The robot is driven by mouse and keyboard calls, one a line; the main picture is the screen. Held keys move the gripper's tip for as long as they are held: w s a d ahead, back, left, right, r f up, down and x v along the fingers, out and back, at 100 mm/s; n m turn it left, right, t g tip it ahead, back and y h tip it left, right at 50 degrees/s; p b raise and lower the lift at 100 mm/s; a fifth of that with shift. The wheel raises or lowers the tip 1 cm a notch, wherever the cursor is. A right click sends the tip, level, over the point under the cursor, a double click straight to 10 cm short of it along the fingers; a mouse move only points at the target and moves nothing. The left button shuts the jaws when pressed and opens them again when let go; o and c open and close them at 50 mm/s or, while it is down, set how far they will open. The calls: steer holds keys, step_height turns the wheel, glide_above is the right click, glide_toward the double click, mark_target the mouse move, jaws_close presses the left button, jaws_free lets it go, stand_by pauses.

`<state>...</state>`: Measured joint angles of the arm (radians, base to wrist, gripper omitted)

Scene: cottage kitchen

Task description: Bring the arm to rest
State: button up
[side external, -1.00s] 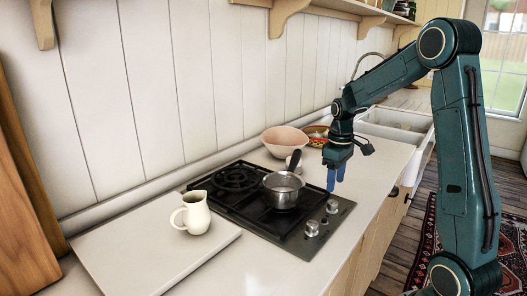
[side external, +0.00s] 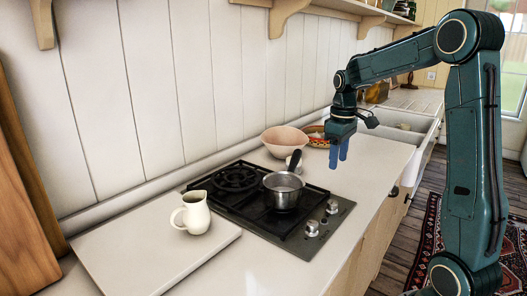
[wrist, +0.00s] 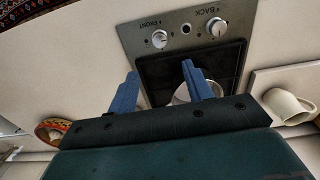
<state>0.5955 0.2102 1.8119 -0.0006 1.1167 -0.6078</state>
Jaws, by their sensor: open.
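My gripper (side external: 338,152) hangs pointing down above the counter, to the right of and above the saucepan in the side view. Its two blue fingers are apart with nothing between them. In the wrist view the open fingers (wrist: 162,88) show in front of the hob. My teal arm reaches in from the right, its forearm raised and the wrist bent down.
A steel saucepan (side external: 283,193) with a dark handle stands on the hob (side external: 247,205). A cream jug (side external: 193,213) stands on a pale board (side external: 125,250). A pink bowl (side external: 283,138) and a patterned bowl (side external: 316,132) sit behind. A shelf (side external: 340,11) hangs above.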

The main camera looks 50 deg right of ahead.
steer(key=s+a+r+t, duration=0.1)
steer(key=s+a+r, duration=0.2)
steer(key=a, duration=0.3)
steer(key=s+a+r+t, duration=0.1)
steer(key=s+a+r, duration=0.1)
steer(key=a, duration=0.5)
steer(key=s+a+t, duration=0.3)
steer(key=s+a, duration=0.6)
steer(key=s, duration=0.1)
steer(key=shift+s+a+f+t, duration=0.2)
steer(key=shift+f+t, duration=0.1)
steer(key=shift+f, duration=0.1)
steer(key=shift+w, duration=0.1)
steer(key=shift+c, duration=0.2)
